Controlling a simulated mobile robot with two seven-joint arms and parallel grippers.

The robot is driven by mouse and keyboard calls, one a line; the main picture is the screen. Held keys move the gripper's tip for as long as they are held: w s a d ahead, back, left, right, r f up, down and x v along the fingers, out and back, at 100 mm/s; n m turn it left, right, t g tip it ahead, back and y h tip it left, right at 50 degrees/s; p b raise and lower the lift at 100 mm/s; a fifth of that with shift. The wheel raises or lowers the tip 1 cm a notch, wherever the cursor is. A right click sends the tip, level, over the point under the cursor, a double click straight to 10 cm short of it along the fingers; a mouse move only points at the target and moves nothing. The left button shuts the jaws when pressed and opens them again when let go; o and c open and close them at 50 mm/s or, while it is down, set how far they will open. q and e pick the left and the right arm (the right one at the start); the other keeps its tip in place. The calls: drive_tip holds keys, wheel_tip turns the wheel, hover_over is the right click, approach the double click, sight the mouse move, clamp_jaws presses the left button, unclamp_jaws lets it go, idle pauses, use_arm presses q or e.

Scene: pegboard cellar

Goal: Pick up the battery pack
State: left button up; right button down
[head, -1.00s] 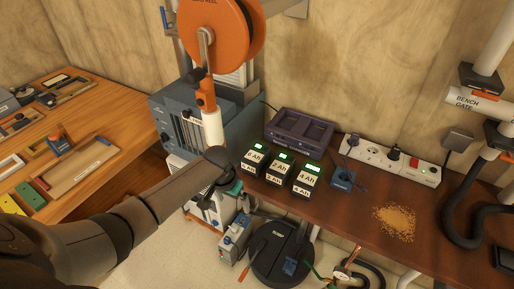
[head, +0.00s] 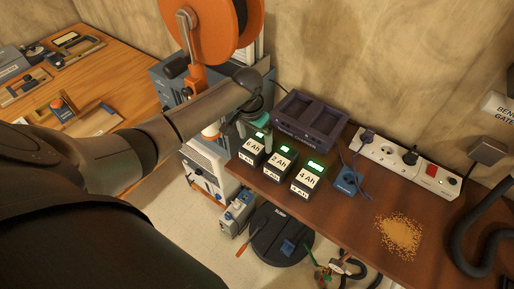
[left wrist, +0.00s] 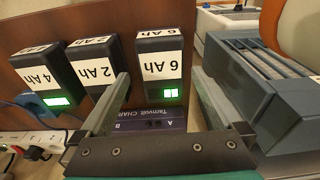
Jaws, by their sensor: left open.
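Three black battery packs with white labels and lit green displays stand in a row on the brown bench: the 6 Ah pack (head: 251,148), the 2 Ah pack (head: 279,162) and the 4 Ah pack (head: 306,179). My left gripper (head: 253,130) is open and empty, close above the 6 Ah pack and partly hiding its far side. In the left wrist view the 6 Ah pack (left wrist: 159,62) shows between my two fingers (left wrist: 160,78), with no clear contact. The 2 Ah pack (left wrist: 92,68) is just left of the fingers, the 4 Ah pack (left wrist: 44,78) farther left. My right gripper is not in view.
A purple charger (head: 297,118) stands behind the packs. A blue block with a cord (head: 346,181), a power strip (head: 408,164) and a sawdust pile (head: 398,236) lie to the right. A blue-grey machine (left wrist: 262,85) stands close beside the right finger.

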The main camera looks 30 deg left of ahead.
sight(257, 143)
use_arm(q)
drive_tip(key=shift+w+f+b, duration=0.2)
drive_tip(key=shift+w+f, duration=0.1)
drive_tip(key=shift+f, duration=0.7)
drive_tip(key=shift+w+f+b, duration=0.2)
drive_tip(key=shift+w+f, duration=0.05)
drive_tip(key=shift+f, duration=0.7)
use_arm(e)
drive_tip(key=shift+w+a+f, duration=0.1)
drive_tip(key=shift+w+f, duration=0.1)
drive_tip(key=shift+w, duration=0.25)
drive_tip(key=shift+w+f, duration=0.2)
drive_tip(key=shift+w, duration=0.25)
use_arm(q)
drive_tip(key=shift+c, duration=0.4)
drive_tip(key=shift+w+a, duration=0.1)
drive_tip(key=c, duration=1.1)
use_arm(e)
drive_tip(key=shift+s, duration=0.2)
use_arm(q)
drive_tip(key=shift+r, duration=0.15)
